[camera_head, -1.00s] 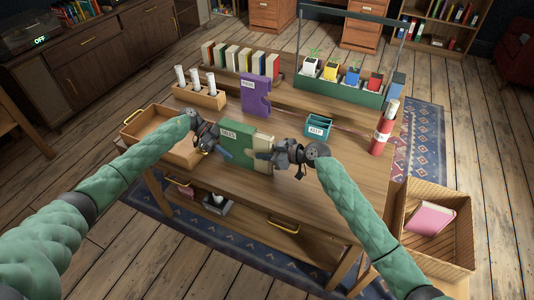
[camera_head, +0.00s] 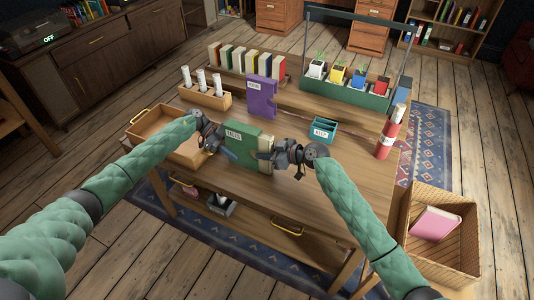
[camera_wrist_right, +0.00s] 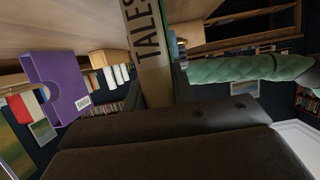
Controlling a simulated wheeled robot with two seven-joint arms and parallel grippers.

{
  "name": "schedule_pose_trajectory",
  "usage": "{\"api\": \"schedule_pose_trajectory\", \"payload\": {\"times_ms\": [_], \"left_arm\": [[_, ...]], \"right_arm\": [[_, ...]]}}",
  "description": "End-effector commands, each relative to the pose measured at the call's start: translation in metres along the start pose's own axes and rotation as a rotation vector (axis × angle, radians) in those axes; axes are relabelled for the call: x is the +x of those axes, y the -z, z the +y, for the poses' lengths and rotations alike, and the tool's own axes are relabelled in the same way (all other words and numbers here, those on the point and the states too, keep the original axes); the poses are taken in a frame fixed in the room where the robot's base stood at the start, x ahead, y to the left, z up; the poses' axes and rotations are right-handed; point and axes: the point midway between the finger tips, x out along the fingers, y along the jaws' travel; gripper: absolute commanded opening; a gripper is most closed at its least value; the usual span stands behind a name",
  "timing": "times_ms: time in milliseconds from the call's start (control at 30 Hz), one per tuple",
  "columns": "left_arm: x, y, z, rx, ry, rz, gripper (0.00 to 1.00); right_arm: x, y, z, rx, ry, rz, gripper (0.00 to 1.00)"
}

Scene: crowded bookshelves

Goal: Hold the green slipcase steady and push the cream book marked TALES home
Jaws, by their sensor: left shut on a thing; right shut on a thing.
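The green slipcase (camera_head: 240,146) stands upright on the table, with a small TALES label on its face. The cream book (camera_head: 266,143) sits partly inside it and sticks out at the right. In the right wrist view the cream spine (camera_wrist_right: 145,35) shows the word TALES. My left gripper (camera_head: 226,150) is shut on the slipcase's left side. My right gripper (camera_head: 266,156) is at the book's protruding end, shut on it; its fingertips are partly hidden. Its dark body (camera_wrist_right: 160,140) fills the bottom of the wrist view.
A purple slipcase (camera_head: 261,98) stands behind, also in the right wrist view (camera_wrist_right: 58,85). A teal KEEP box (camera_head: 322,131) and a red tube (camera_head: 388,138) are at the right. A wooden tray (camera_head: 150,128) lies left. The table front right is clear.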

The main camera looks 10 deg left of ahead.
Motion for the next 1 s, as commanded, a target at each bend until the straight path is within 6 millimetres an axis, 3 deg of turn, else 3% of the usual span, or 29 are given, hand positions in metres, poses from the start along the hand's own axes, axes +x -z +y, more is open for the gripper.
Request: {"api": "schedule_pose_trajectory", "payload": {"times_ms": [1000], "left_arm": [[0.000, 0.000, 0.000, 0.000, 0.000, 0.000, 0.20]], "right_arm": [[0.018, 0.008, 0.000, 0.000, 0.000, 0.002, 0.00]]}}
